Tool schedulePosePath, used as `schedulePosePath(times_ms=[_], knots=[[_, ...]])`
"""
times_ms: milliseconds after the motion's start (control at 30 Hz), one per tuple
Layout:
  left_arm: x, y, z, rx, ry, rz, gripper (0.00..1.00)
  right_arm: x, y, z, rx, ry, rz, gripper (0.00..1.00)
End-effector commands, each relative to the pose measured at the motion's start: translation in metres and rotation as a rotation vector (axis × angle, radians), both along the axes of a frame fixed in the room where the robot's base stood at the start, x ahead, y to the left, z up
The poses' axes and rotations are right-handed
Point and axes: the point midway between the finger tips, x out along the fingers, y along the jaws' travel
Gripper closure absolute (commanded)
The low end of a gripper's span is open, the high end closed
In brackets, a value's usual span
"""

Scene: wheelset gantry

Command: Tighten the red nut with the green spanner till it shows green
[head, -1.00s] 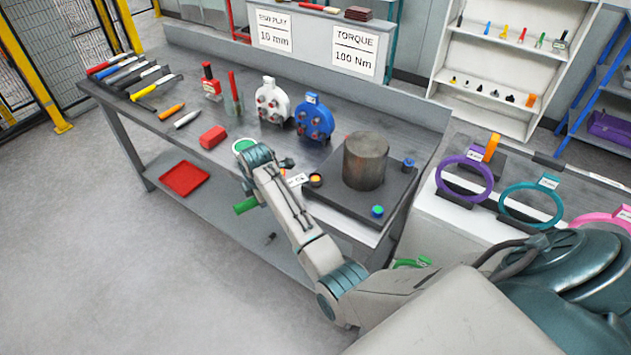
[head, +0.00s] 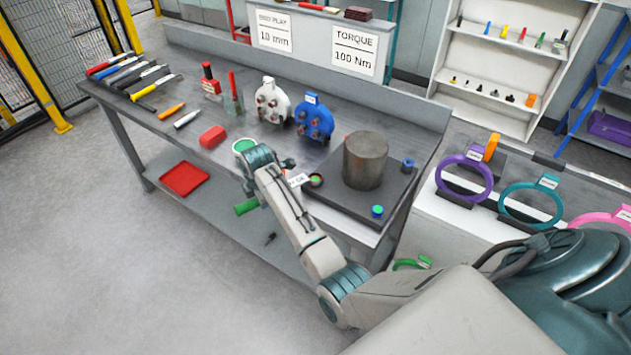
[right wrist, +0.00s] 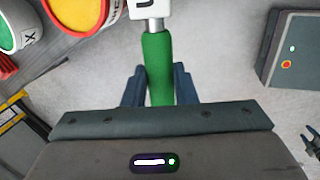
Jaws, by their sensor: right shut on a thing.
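The green spanner (head: 246,206) shows as a green handle beside my right wrist in the head view. In the right wrist view, the green handle (right wrist: 158,65) lies between the fingers of my right gripper (right wrist: 158,88), which is shut on it. A white part with a dark mark sits at the handle's far end, cut off by the frame. In the head view, a nut (head: 316,180) at the left of the dark plate (head: 335,212) now has a green top. The spanner's head is mostly hidden by my arm, and its contact with the nut cannot be told.
A thick metal cylinder (head: 366,162) stands on the plate, with blue-sided nuts (head: 377,211) at its corners. White (head: 270,103) and blue (head: 315,120) units stand behind. Coloured rings stand at right.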

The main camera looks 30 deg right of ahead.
Motion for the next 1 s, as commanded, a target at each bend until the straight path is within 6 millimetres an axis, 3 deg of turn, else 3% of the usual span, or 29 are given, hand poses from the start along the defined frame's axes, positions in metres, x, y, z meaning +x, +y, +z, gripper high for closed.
schedulePosePath(times_ms=[700,1000], knots=[[0.0,0.0,0.0,0.0,0.0,0.0,0.5,0.001,0.0,0.044,0.0,-0.003,0.001,1.0],[0.0,0.0,0.0,0.0,0.0,0.0,0.5,0.001,0.0,0.05,0.0,-0.002,0.001,1.0]])
